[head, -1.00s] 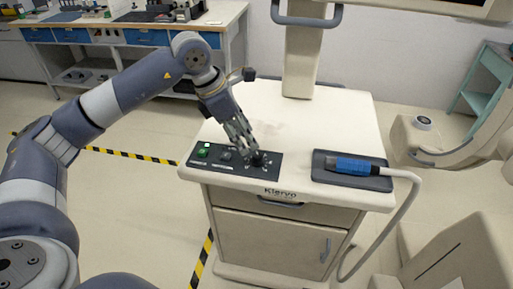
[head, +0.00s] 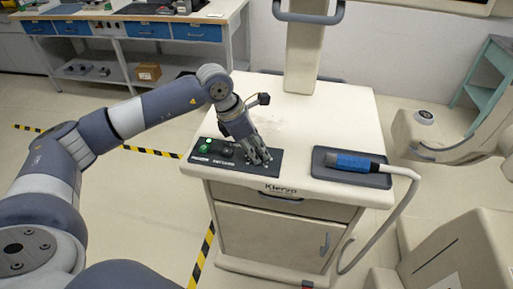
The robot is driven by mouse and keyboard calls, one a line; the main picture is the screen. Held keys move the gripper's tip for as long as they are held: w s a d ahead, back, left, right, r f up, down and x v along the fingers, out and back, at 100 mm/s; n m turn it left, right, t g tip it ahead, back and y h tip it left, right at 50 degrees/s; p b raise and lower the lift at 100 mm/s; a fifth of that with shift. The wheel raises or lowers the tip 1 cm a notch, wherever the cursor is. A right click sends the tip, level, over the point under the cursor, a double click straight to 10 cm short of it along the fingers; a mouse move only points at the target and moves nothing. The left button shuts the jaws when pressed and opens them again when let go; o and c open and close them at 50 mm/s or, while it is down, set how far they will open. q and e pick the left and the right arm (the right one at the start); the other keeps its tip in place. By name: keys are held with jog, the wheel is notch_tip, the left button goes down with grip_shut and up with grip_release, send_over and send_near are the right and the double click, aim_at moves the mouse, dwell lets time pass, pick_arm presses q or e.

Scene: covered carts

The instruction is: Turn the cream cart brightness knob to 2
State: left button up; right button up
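The cream cart (head: 330,112) stands in the middle of the head view. A black control panel (head: 199,159) lies along the front left of its top. The panel has a lit green button (head: 205,148) at its left and a dark knob (head: 227,151) near its middle. My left gripper (head: 259,160) points down at the panel's right end, its fingers low over the spot where another dark knob sits. The fingers hide that knob and its markings, so I cannot tell its setting or whether they grip it. My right gripper is not in view.
A blue-handled probe (head: 352,162) lies in a dark tray (head: 376,180) on the cart's right, its cable hanging down the side. A monitor column (head: 300,60) rises at the back. A workbench (head: 160,17) stands behind left. The middle of the cart top is clear.

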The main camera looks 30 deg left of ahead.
pick_arm(q)
jog(key=shift+f+n+t+b, duration=0.1)
jog(key=shift+n+t+b, duration=0.25)
jog(key=shift+b, duration=0.25)
jog(key=n+y+b, duration=0.1)
jog(key=n+b, duration=0.2)
jog(key=shift+d+f+t, duration=0.1)
jog(key=shift+d+t, duration=0.05)
jog(key=shift+t, duration=0.1)
jog(key=n+y+b, duration=0.1)
jog(key=n+b, duration=0.1)
jog(key=n, duration=0.1)
jog(key=shift+s+n+b, duration=0.1)
jog(key=shift+n+b, duration=0.2)
jog(key=shift+n, duration=0.05)
jog(key=shift+d+r+n+t+y+b, duration=0.15)
jog(key=shift+n+y+b, duration=0.3)
jog(key=shift+n, duration=0.3)
jog(key=shift+a+r+n+t+y+b, duration=0.15)
jog(key=shift+n+y+b, duration=0.3)
jog(key=shift+n, duration=0.3)
jog(key=shift+d, duration=0.1)
jog(key=o, duration=1.1)
jog(key=shift+c, duration=0.2)
